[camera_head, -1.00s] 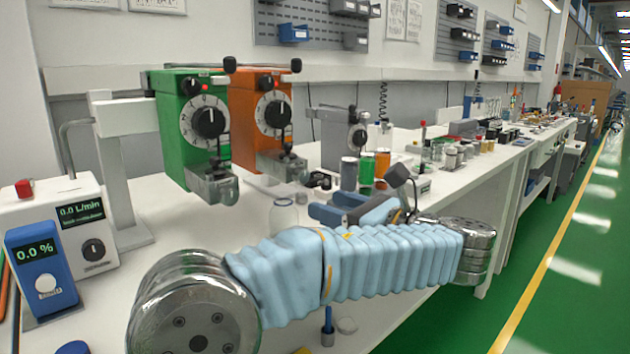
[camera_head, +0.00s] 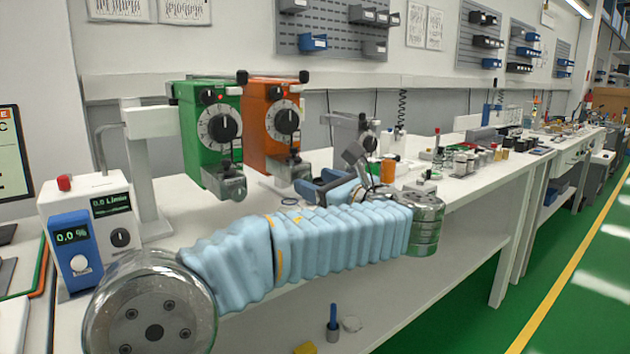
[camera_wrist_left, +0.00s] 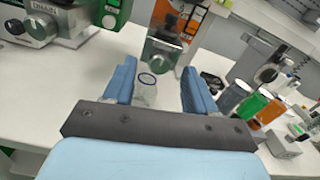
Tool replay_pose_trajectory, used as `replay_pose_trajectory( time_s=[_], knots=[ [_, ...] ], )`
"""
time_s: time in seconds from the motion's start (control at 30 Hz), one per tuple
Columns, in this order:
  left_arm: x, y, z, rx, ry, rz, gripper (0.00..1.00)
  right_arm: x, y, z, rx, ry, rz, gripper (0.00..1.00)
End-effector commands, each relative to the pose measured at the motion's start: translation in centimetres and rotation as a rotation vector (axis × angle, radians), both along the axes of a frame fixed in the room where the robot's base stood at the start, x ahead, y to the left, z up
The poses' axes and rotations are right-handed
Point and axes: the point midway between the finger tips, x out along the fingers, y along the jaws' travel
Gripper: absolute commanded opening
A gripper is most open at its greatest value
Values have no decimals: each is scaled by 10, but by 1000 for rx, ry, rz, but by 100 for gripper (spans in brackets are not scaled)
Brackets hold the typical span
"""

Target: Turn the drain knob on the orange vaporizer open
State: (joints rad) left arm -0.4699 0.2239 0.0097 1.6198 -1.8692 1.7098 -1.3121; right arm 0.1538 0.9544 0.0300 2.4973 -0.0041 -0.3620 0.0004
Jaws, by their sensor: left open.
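The orange vaporizer (camera_head: 256,141) hangs beside the green vaporizer (camera_head: 191,130), to its right, with a black dial and a grey metal drain block (camera_head: 289,171) at its foot. In the left wrist view the orange vaporizer (camera_wrist_left: 163,12) is at the top, its metal block (camera_wrist_left: 163,53) beyond my fingertips. My left gripper (camera_head: 328,186) is open, just right of and in front of that block. Its blue fingers (camera_wrist_left: 158,85) show apart and not touching the block. My right gripper is not in view.
The flow meter box (camera_head: 99,220) and blue display unit (camera_head: 73,252) stand at left. Coloured cans (camera_wrist_left: 250,107) stand at right. A grey device (camera_head: 352,135) stands behind my gripper.

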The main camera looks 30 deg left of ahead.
Motion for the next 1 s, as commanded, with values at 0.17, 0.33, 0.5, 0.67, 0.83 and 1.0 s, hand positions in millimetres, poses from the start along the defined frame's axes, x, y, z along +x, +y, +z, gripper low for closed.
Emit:
replay_pose_trajectory(
  time_s=[0.17,0.33,0.5,0.67,0.83,1.0],
  knots=[
    [5,12,1,1,-1,0,56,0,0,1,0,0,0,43],
    [5,13,0,1,-1,-1,56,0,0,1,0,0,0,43],
    [5,13,0,0,-1,-1,45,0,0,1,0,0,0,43],
    [5,13,0,0,0,-1,21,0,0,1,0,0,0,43],
    [5,13,0,0,0,0,0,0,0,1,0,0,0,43],
    [5,13,0,-5,-12,-1,0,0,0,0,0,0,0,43]
  ],
)
